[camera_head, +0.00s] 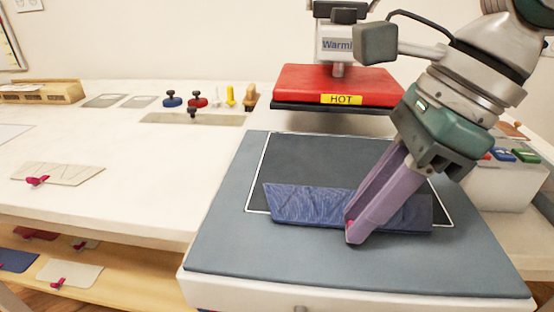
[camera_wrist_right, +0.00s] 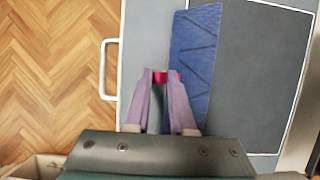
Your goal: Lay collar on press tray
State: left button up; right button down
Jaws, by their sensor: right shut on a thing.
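The collar (camera_head: 310,205) is a long dark blue patterned piece. It lies over the front edge of the black white-outlined panel on the grey press tray (camera_head: 230,245). Its front strip extends past the outline towards the front edge. My right gripper (camera_head: 352,230) is shut on a pink tab at the collar's front edge. In the right wrist view the fingers (camera_wrist_right: 160,78) pinch the pink tab, with the collar (camera_wrist_right: 195,60) running beside them. Part of the collar is hidden behind the gripper in the head view. My left gripper is not in view.
A red heat press head (camera_head: 335,85) labelled HOT hangs behind the tray. A pale cloth piece with a pink tab (camera_head: 58,173) lies on the white table at left. Several pieces lie on the lower shelf (camera_head: 110,280). Coloured buttons (camera_head: 510,155) stand at right.

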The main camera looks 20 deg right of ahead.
jog(key=shift+f+b, duration=0.3)
jog(key=c, duration=0.8)
grip_release()
jog(key=shift+r, duration=0.1)
jog(key=shift+o, duration=0.2)
jog(key=shift+d+r+p, duration=0.1)
jog(key=shift+r+p, duration=0.3)
jog(key=shift+r, duration=0.2)
jog(key=v, duration=1.1)
jog(key=shift+s, duration=0.15)
jog(key=shift+r, duration=0.1)
